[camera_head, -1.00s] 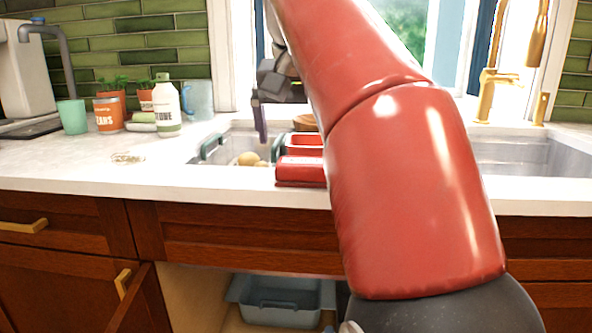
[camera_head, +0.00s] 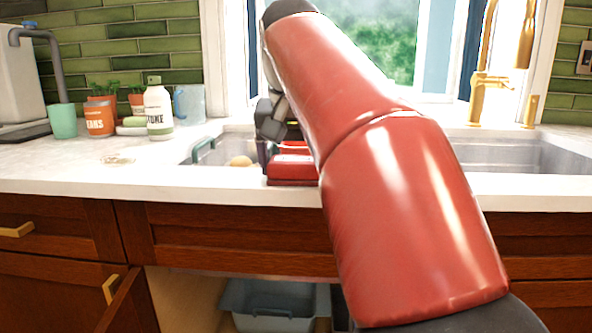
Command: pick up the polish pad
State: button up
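I cannot tell for certain which thing is the polish pad. A small pale green and white item (camera_head: 132,126) lies between the bottle and the cans. A flat, light round patch (camera_head: 118,159) lies on the counter at left. My gripper (camera_head: 264,152) is dark and points down at the left end of the sink, beside the red container (camera_head: 293,170). My red arm hides part of it, and its finger opening does not show clearly. I see nothing held in it.
A white bottle (camera_head: 158,112), an orange can (camera_head: 100,118), a teal cup (camera_head: 62,121) and a clear pitcher (camera_head: 190,104) stand at the back left. Yellowish round food (camera_head: 240,161) sits in the sink. A gold faucet (camera_head: 482,90) stands right. The front-left counter (camera_head: 50,175) is clear.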

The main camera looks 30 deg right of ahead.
aim_at(296, 159)
jog(key=shift+c, duration=0.5)
notch_tip(296, 159, up, 10)
jog(key=p, duration=0.4)
jog(key=shift+p, duration=0.35)
